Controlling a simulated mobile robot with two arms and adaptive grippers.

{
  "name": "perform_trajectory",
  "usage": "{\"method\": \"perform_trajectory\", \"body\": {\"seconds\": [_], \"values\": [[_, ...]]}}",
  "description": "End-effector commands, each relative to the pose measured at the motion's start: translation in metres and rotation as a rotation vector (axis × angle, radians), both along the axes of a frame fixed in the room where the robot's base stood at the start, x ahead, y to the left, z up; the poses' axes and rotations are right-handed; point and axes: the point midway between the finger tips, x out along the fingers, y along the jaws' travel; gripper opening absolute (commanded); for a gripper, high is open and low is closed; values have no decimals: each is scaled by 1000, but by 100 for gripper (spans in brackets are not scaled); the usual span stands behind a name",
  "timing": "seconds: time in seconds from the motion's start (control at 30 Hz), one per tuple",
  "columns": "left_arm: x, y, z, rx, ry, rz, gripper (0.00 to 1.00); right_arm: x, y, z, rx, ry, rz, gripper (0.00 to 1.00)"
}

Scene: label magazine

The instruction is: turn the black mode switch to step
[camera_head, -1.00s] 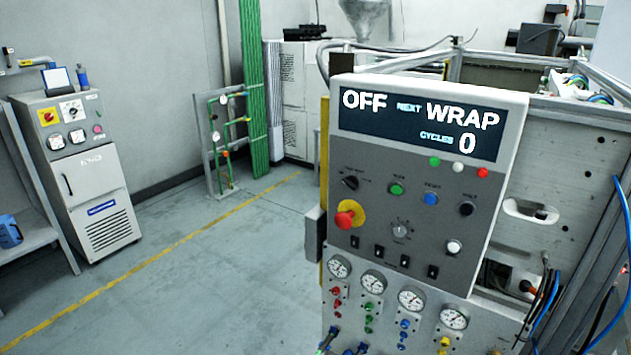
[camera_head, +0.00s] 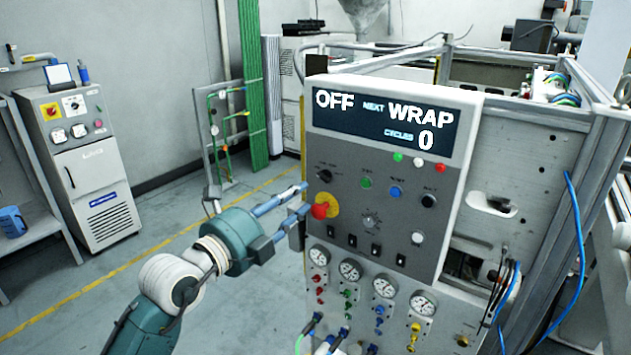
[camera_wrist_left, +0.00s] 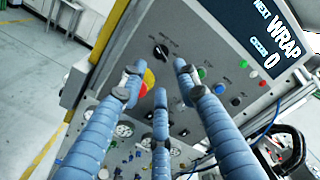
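The black mode switch (camera_head: 324,175) is a round knob at the upper left of the grey control panel (camera_head: 405,218), above the red emergency button (camera_head: 321,210) on its yellow disc. The switch also shows in the left wrist view (camera_wrist_left: 160,51), beyond the fingertips. My left gripper (camera_head: 305,198) is just left of the panel, close to the switch and red button in the picture. Its blue fingers (camera_wrist_left: 160,85) are spread apart with nothing between them. The display (camera_head: 380,125) reads OFF, NEXT WRAP, CYCLES 0. My right gripper is not in view.
Green, blue and black buttons sit right of the switch, with a small dial (camera_head: 370,220) below them. Gauges (camera_head: 350,270) and hose fittings line the panel's lower part. A grey cabinet (camera_head: 95,180) stands far left.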

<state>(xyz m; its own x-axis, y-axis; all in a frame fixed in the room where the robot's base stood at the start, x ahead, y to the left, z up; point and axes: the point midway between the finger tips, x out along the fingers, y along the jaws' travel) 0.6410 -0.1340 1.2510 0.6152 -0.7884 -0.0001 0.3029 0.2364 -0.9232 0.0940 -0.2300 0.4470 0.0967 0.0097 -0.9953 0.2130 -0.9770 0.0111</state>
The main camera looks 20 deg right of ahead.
Motion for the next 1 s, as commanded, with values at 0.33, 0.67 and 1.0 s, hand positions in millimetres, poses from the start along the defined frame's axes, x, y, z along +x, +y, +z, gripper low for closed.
{"method": "perform_trajectory", "body": {"seconds": [0.33, 0.67, 1.0], "values": [[40, -50, 2, 2, 0, -1, 31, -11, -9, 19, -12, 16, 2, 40], [50, -63, 0, -1, 0, 0, 31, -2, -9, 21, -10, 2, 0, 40], [50, -63, 0, -1, 0, 0, 0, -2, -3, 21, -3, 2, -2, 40]]}}
